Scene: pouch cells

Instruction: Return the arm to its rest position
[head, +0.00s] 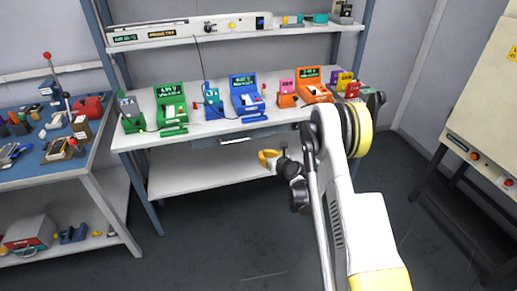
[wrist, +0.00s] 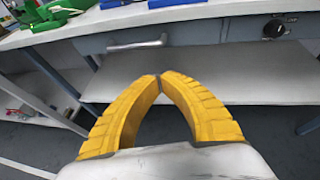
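My gripper (head: 268,160) is seen in the head view in front of the workbench, below the level of its top. In the wrist view its two yellow fingers (wrist: 158,80) meet at the tips, with nothing between them. My white arm reaches up from the lower right of the head view and bends over toward the bench. The workbench (head: 150,152) is white-topped, and its drawer (wrist: 215,33) with a pale handle lies beyond my fingertips. The gripper appears clear of the bench.
Green (head: 170,105), blue (head: 246,95) and orange (head: 313,88) testers stand on the bench. A lower shelf (head: 200,176) sits beneath. A blue-topped tool table (head: 30,178) is at left, and a cream machine (head: 485,110) at right. The dark floor (head: 240,235) in front is clear.

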